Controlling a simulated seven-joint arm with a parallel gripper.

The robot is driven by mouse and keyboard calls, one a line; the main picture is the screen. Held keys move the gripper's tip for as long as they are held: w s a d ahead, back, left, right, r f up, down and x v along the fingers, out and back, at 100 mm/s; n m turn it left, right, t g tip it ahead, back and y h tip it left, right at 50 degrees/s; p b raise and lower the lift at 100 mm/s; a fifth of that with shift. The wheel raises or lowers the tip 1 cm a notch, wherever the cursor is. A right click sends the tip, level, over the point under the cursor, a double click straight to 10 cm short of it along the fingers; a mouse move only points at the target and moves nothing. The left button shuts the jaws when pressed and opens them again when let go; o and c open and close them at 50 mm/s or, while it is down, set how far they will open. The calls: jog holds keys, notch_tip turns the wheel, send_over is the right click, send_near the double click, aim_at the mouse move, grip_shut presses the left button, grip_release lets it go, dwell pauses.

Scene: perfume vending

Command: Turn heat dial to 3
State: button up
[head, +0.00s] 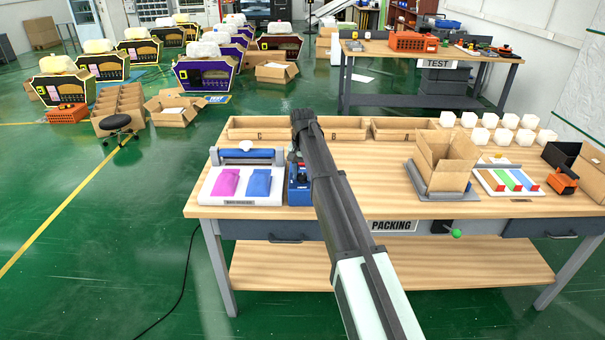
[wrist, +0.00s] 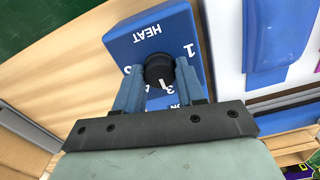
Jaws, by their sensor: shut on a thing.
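The heat dial (wrist: 158,68) is a round black knob on a blue control box (wrist: 150,32) marked HEAT, upside down in the wrist view. A short white mark on the knob points down toward the numeral 3. The numeral 1 shows to the right; another numeral on the left is partly hidden by a finger. My gripper (wrist: 158,80) is shut on the dial, one blue finger on each side of it. In the head view the blue box (head: 298,194) stands at the left of the packing table, and my gripper (head: 297,157) above it hides the dial.
Wooden bins (head: 258,133) line the table's back. An open carton (head: 446,160) stands to the right. The tabletop between is mostly bare.

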aim_at(302, 175)
jog(key=o, duration=1.1)
jog(key=shift+c, duration=0.2)
jog(key=shift+r, duration=0.1)
notch_tip(302, 175, up, 14)
